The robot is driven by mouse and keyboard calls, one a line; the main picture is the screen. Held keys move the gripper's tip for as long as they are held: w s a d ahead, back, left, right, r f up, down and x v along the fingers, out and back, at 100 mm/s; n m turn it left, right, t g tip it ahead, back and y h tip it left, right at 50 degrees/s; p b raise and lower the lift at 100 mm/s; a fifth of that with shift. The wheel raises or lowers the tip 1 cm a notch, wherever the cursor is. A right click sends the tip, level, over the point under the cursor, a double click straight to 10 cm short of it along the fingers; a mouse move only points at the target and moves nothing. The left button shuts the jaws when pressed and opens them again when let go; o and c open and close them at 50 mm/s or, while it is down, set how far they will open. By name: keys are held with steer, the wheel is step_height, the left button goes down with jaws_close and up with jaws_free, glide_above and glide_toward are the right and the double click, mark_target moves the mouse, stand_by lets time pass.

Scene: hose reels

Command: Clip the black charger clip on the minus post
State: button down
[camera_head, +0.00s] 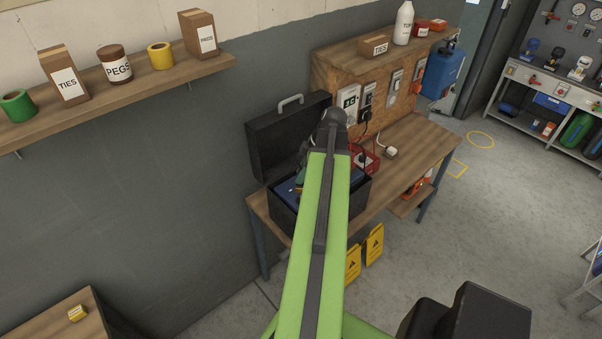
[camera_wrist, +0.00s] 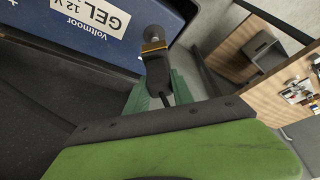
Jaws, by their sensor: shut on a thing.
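My gripper (camera_wrist: 158,90) shows in the wrist view with its green fingers shut on the black charger clip (camera_wrist: 157,70). The clip has a brass-coloured band towards its far end and a dark tip. A black cable runs back from it between the fingers. The clip is beside the edge of the blue battery (camera_wrist: 70,25), labelled "Voltmoor GEL 12 V". I cannot make out the minus post or tell whether the clip touches it. In the head view the battery (camera_head: 285,190) sits in an open black box, and my arm hides most of it and the clip.
The black box's lid (camera_head: 283,135) stands open against the wall. On the wooden bench (camera_head: 425,140) a red charger (camera_head: 368,160) is just right of the box, with a white plug (camera_head: 391,152) beyond it.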

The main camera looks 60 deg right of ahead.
mark_target(302, 185)
steer(key=shift+f+b, duration=2.75)
steer(key=shift+f, duration=0.25)
steer(key=c, duration=1)
jaws_free()
steer(key=p+v, duration=1.1)
steer(key=v, duration=0.1)
